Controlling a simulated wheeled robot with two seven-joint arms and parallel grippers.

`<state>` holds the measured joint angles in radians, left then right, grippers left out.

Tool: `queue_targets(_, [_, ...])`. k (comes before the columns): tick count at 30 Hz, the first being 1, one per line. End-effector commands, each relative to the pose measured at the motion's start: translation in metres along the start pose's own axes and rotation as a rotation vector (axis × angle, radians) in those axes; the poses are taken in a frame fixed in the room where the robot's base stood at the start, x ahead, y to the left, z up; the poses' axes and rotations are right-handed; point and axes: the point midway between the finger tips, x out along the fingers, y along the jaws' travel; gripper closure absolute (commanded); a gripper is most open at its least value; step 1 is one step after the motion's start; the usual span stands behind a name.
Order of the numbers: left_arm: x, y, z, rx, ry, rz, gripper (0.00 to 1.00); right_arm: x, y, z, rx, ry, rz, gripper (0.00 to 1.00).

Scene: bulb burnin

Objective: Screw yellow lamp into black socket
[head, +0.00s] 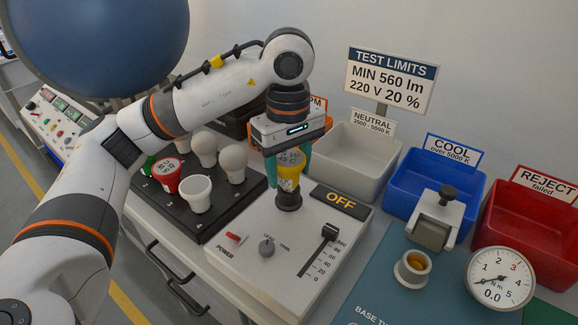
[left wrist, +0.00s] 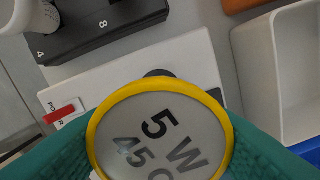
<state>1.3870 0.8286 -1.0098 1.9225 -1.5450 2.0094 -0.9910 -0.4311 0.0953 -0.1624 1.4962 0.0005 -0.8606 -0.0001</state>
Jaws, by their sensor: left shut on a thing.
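The yellow lamp (head: 289,172) is upright in my left gripper (head: 288,170), directly above the black socket (head: 288,200) on the white test box. My left gripper is shut on the lamp, with a teal finger on either side of it. In the left wrist view the lamp's round face (left wrist: 160,135) has a yellow rim and reads "5 W 45", between the two teal fingers. The lamp's base meets the socket's top in the head view; how deep it sits I cannot tell. The wrist view mostly hides the socket behind the lamp. My right gripper is not in view.
A black tray (head: 160,204) with several lamps stands left. White (head: 352,182), blue (head: 405,187) and red (head: 515,222) bins stand behind. A gauge (head: 500,279) is right.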

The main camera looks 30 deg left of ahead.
Motion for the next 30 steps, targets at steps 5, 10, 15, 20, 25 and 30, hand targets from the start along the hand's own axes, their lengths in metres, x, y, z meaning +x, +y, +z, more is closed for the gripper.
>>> queue_targets(5, [0.002,0.001,0.0,0.287,0.0,0.003,0.7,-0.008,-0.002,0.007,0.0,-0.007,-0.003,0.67])
queue_targets(10, [0.002,0.001,0.0,0.566,0.002,0.004,0.7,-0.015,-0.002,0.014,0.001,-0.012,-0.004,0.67])
queue_targets(15, [0.002,0.001,0.0,0.844,0.004,0.004,0.7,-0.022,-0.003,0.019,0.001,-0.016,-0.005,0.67])
queue_targets(20, [0.003,0.001,0.0,1.105,0.005,0.004,0.7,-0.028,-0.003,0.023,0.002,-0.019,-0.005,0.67])
queue_targets(25, [0.003,0.001,0.0,1.382,0.006,0.004,0.7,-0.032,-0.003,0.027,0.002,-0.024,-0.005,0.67])
queue_targets(30, [0.003,0.001,0.0,1.62,0.007,0.004,0.7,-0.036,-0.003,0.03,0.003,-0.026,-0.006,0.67])
